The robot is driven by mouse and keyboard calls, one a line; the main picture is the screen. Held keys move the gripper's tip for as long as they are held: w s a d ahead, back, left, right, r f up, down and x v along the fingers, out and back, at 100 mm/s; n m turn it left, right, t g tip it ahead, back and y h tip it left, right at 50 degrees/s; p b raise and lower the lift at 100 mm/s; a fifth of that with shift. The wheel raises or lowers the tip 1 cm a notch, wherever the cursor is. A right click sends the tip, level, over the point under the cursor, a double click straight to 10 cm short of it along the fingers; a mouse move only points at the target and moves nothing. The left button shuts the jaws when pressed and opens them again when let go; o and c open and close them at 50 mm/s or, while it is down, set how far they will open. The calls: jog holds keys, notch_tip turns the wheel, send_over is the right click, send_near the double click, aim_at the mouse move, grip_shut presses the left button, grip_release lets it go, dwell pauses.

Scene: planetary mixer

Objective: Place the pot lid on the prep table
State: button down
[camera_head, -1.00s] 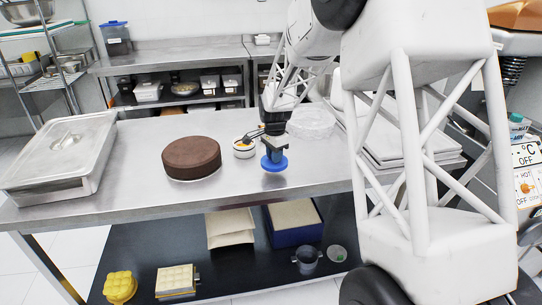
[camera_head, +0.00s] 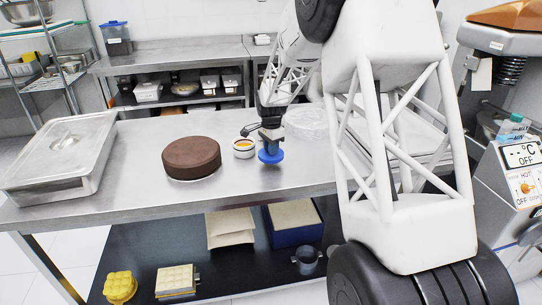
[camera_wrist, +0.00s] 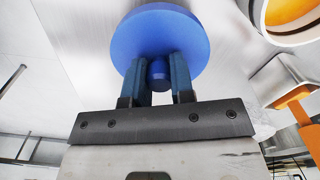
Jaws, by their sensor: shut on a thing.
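The pot lid (camera_head: 270,157) is a small blue disc with a knob. In the wrist view, my gripper (camera_wrist: 160,75) is shut on the knob of the lid (camera_wrist: 160,35), one finger on each side.
A brown round cake (camera_head: 191,158) and a small white bowl (camera_head: 244,148) with orange content stand left of the lid. A lidded steel pan (camera_head: 62,150) fills the table's left end. A clear round item (camera_head: 306,122) stands behind. Bare tabletop lies in front of the cake.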

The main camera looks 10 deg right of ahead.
jog(key=shift+f, duration=1.7)
jog(key=shift+f, duration=0.15)
jog(key=c, duration=1)
grip_release()
notch_tip(320, 180, up, 12)
jog(key=shift+r, duration=0.15)
